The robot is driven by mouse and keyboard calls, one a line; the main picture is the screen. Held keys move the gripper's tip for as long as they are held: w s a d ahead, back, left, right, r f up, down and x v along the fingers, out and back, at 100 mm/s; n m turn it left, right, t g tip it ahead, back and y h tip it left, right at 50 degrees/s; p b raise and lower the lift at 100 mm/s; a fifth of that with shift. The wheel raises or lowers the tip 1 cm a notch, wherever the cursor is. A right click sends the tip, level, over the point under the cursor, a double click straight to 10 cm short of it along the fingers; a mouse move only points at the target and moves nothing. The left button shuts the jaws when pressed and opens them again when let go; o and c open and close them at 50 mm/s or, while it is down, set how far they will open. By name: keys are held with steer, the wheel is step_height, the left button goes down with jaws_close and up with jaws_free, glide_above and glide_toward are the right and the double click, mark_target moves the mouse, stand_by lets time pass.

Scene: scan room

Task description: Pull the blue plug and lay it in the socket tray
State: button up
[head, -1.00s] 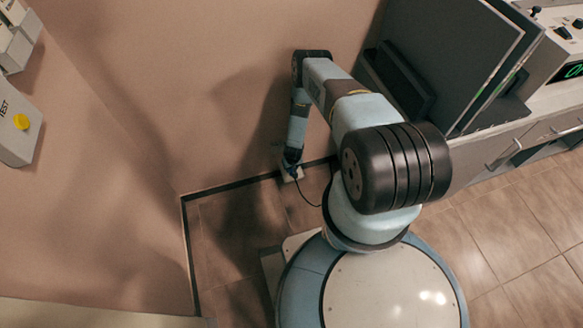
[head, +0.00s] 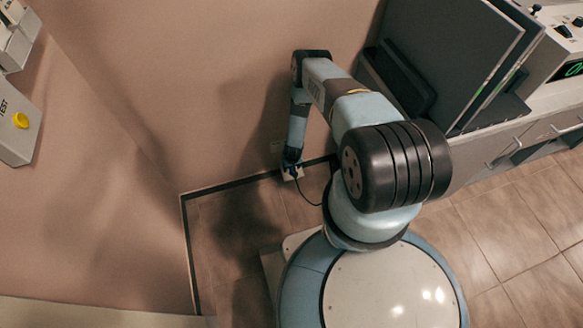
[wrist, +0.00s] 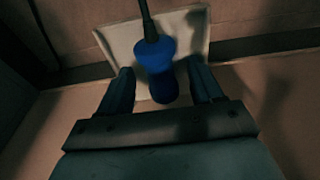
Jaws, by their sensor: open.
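The blue plug (wrist: 156,62) shows in the wrist view with a black cable leaving its top. It is between the fingers of my gripper (wrist: 162,88), with a gap on each side. My gripper is open. The pale, shallow socket tray (wrist: 120,40) lies behind the plug, and the plug overlaps it. I cannot tell whether the plug rests on the tray. In the head view my gripper (head: 291,166) points down at the tray (head: 299,174) by the foot of the wall, and hides most of the plug.
A faint wall plate (head: 277,146) is just left of my gripper. The black cable (head: 310,202) curves over the tiled floor to the right. A grey console (head: 480,130) stands at the right. A panel with a yellow button (head: 21,121) is at the far left. Floor left of the tray is clear.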

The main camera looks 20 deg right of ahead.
step_height(320, 180, up, 14)
steer(key=s, duration=0.2)
steer(key=shift+f, duration=0.2)
stand_by(0.4)
